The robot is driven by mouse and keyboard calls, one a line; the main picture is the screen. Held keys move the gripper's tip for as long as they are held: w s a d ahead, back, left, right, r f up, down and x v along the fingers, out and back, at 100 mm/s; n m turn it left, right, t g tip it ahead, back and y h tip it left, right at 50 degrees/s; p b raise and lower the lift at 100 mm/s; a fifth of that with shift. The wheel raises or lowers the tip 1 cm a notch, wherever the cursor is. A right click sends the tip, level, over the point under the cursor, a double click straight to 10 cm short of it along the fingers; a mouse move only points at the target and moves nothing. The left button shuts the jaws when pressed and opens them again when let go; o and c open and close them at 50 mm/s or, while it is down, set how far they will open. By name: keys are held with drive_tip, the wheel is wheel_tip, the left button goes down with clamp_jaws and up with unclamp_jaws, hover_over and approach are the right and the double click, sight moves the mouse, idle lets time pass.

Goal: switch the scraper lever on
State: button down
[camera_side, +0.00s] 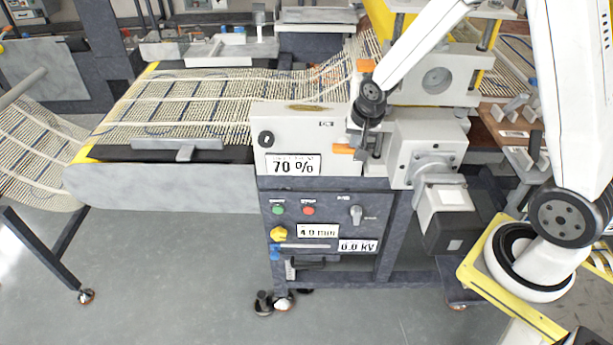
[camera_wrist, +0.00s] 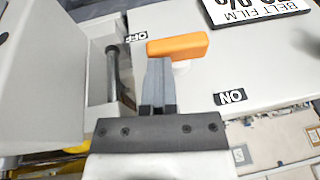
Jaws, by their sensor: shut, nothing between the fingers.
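The scraper lever, an orange bar (camera_wrist: 178,46), lies on a light grey panel in the wrist view. Its left end is beside the OFF label (camera_wrist: 136,37); the ON label (camera_wrist: 230,97) is lower right, apart from it. In the side view, an orange piece (camera_side: 343,149) shows just left of my gripper (camera_side: 371,154). In the wrist view, my gripper's (camera_wrist: 158,72) fingers are shut and empty, with their tips close below the lever's left part. I cannot tell if they touch it.
The BELT FILM plate (camera_wrist: 258,6) is at the top right of the wrist view. A grey housing (camera_wrist: 45,75) and a dark rod (camera_wrist: 113,75) stand left of the fingers. In the side view, the 70 % display (camera_side: 293,165) is on the machine front, left of my gripper.

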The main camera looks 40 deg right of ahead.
drive_tip(key=shift+s+d+f, duration=0.1)
drive_tip(key=shift+s+f, duration=0.05)
drive_tip(key=shift+s+d+f, duration=0.15)
drive_tip(key=shift+d+f, duration=0.05)
drive_tip(key=shift+f, duration=0.35)
drive_tip(key=shift+s+d+f, duration=0.15)
drive_tip(key=shift+s+f, duration=0.05)
drive_tip(key=shift+f, duration=0.4)
drive_tip(key=shift+s+d+f, duration=0.15)
drive_tip(key=shift+d+f, duration=0.05)
drive_tip(key=shift+f, duration=0.35)
drive_tip(key=shift+r, duration=0.25)
idle(0.8)
drive_tip(key=v, duration=0.7)
drive_tip(key=shift+r, duration=0.15)
drive_tip(key=shift+s+a, duration=0.1)
drive_tip(key=shift+s, duration=0.05)
idle(0.4)
